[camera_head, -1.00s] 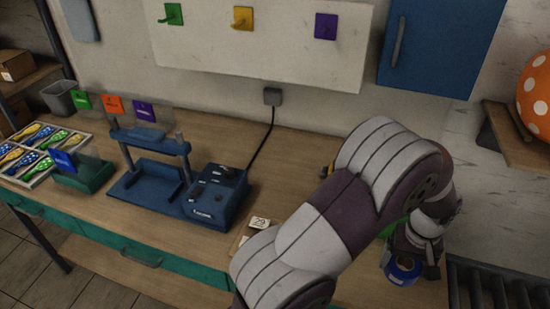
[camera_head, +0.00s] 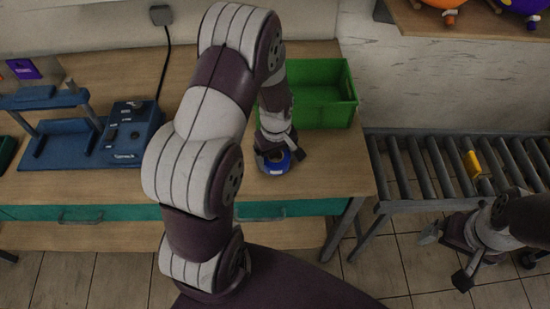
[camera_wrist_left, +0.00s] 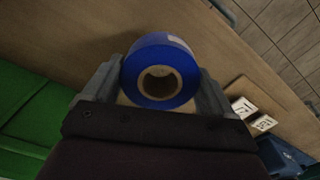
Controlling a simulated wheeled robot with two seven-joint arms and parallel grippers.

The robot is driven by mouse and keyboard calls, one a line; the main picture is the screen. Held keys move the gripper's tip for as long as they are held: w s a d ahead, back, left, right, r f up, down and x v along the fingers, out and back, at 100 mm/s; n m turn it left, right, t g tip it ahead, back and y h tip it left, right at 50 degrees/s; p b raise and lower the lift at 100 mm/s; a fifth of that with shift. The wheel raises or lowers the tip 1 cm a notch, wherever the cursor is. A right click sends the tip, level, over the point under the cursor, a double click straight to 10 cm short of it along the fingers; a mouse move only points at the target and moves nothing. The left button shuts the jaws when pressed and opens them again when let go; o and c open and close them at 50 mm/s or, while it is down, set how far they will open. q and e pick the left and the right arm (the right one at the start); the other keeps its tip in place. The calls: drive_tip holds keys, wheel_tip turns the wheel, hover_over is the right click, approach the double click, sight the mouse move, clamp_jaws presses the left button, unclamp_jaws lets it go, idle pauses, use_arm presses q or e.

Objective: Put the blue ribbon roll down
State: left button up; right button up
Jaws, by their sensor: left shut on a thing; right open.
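The blue ribbon roll (camera_head: 274,163) is at the wooden table (camera_head: 318,175), in front of the green bin, in the head view. In the left wrist view the roll (camera_wrist_left: 159,72) shows its brown core and a white label, and sits between both fingers. My left gripper (camera_head: 279,152) is shut on it. Whether the roll touches the tabletop or hangs just above it, I cannot tell. My right gripper (camera_head: 446,258) is open and empty, low at the right in front of the roller conveyor.
A green bin (camera_head: 345,103) stands right behind the roll. A roller conveyor (camera_head: 430,172) with a yellow object (camera_head: 472,164) adjoins the table's right end. A blue machine (camera_head: 128,134) is at the left. White cards (camera_wrist_left: 243,107) lie on the table.

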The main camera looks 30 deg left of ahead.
sight(276, 163)
use_arm(q)
drive_tip(key=shift+f, duration=1.7)
drive_tip(key=o, duration=0.9)
drive_tip(key=shift+c, duration=0.2)
wheel_tip(276, 163, up, 12)
drive_tip(key=s+d+r+m+t, duration=0.1)
drive_tip(key=s+d+r+m, duration=0.2)
drive_tip(key=s+d+m, duration=0.3)
drive_tip(key=s+m+b, duration=0.1)
drive_tip(key=s+m, duration=0.2)
drive_tip(key=m, duration=0.2)
drive_tip(key=shift+d+r, duration=0.25)
drive_tip(key=shift+d, duration=0.05)
